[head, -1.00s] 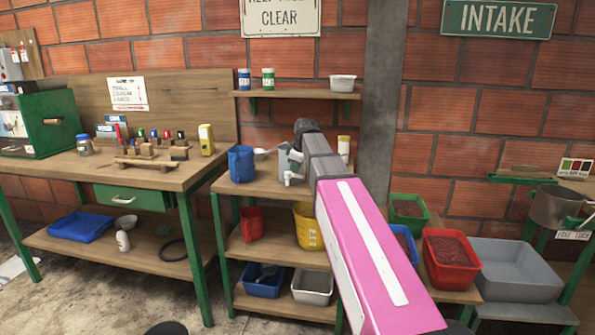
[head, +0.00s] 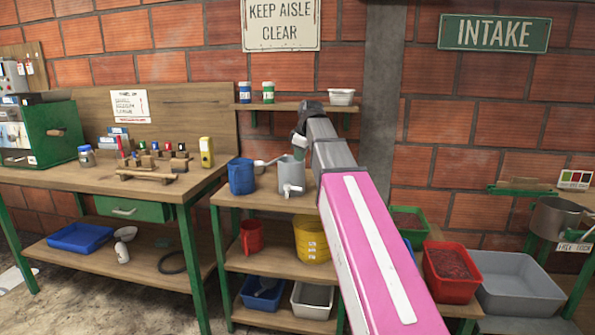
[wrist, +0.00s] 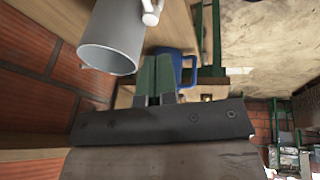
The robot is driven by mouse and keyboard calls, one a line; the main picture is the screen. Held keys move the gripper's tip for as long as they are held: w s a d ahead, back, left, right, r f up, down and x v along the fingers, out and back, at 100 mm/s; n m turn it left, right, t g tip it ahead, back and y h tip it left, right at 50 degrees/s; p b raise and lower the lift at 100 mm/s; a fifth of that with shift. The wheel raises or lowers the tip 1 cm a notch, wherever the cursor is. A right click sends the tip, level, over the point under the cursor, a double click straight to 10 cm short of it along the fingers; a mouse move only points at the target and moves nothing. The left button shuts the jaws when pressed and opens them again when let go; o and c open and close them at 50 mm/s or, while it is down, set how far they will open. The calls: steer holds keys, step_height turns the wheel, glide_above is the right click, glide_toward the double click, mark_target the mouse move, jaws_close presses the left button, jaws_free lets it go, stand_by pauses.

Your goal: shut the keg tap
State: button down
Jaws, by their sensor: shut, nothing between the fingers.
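The keg (head: 291,173) is a grey, open-topped cylinder on the top board of the middle rack. Its white tap (head: 290,190) sticks out low on the front; I cannot tell its lever position. In the wrist view the keg (wrist: 112,45) fills the upper left, rim facing me, and the tap (wrist: 151,12) is cut by the top edge. My gripper (head: 299,143) hangs just above and behind the keg in the head view, partly hidden by my arm. Its green fingers (wrist: 156,68) are shut and empty, beside the keg's rim and apart from the tap.
A shelf (head: 300,106) with jars and a white tub (head: 341,97) is above. A yellow bucket (head: 311,239) and red jug (head: 251,237) are below. A concrete post (head: 383,90) rises at right.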

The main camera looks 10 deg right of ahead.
glide_toward(296, 188)
steer(key=a+x, duration=0.1)
steer(key=x, duration=0.4)
steer(key=shift+w+d+f+m, duration=0.15)
steer(key=shift+f, duration=0.25)
steer(key=shift+w+d+f+m, duration=0.1)
steer(key=shift+d+f+m, duration=0.05)
steer(key=shift+f, duration=0.25)
steer(key=shift+w, duration=0.1)
steer(key=shift+w+d+f, duration=0.3)
steer(key=shift+w+d, duration=0.15)
steer(key=shift+w, duration=0.25)
steer(key=shift+s, duration=0.1)
